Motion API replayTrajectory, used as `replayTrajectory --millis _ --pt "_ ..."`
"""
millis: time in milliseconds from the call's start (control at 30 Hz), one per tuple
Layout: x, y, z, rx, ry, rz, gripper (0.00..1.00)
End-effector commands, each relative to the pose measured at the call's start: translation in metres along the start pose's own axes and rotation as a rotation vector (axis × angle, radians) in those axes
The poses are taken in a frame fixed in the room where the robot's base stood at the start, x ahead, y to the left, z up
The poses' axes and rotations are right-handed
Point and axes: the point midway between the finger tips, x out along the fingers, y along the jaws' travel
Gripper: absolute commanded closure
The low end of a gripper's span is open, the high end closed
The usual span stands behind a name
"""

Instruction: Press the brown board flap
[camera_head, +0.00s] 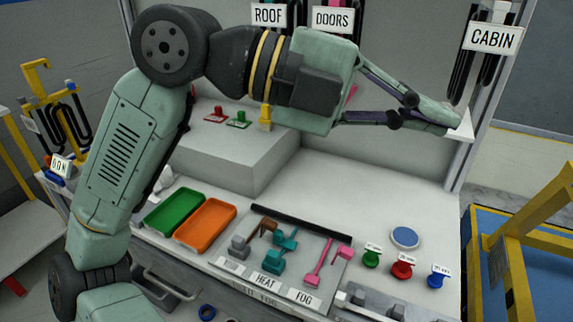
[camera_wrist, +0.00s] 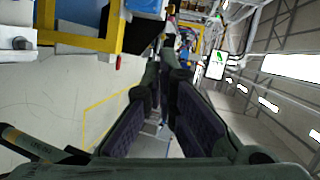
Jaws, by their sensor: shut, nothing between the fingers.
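The brown flap (camera_head: 262,228) stands at the back left of a grey switch board on the bench. It is small and angled, next to a grey block and a teal flap. The wrist view faces the room, and the board does not show there.
Teal flaps (camera_head: 272,262) and pink flaps (camera_head: 318,275) share the board. Green (camera_head: 174,212) and orange (camera_head: 205,222) trays lie left of it. Green, red and blue knobs (camera_head: 402,270) stand to the right. A raised grey block (camera_head: 240,158) lies behind. The bench middle is clear.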

Motion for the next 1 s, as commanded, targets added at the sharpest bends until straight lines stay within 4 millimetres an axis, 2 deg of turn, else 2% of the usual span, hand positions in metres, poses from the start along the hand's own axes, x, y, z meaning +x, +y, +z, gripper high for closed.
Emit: replayTrajectory --millis 33,67,133,200,300,400,500,600,1000 --pt "0.011 0.030 0.024 -0.135 -0.053 0.162 1.00" --pt "0.013 0.048 0.037 -0.219 -0.092 0.252 1.00" --pt "0.010 0.089 0.063 -0.409 -0.199 0.446 1.00" --pt "-0.002 0.124 0.084 -0.581 -0.320 0.610 1.00" --pt "-0.028 0.162 0.102 -0.781 -0.492 0.789 1.00" --pt "-0.051 0.184 0.110 -0.917 -0.630 0.903 1.00" --pt "-0.066 0.194 0.114 -0.993 -0.713 0.963 1.00" --pt "-0.072 0.198 0.115 -1.022 -0.746 0.985 1.00" --pt "-0.070 0.203 0.114 -1.022 -0.743 0.985 1.00"
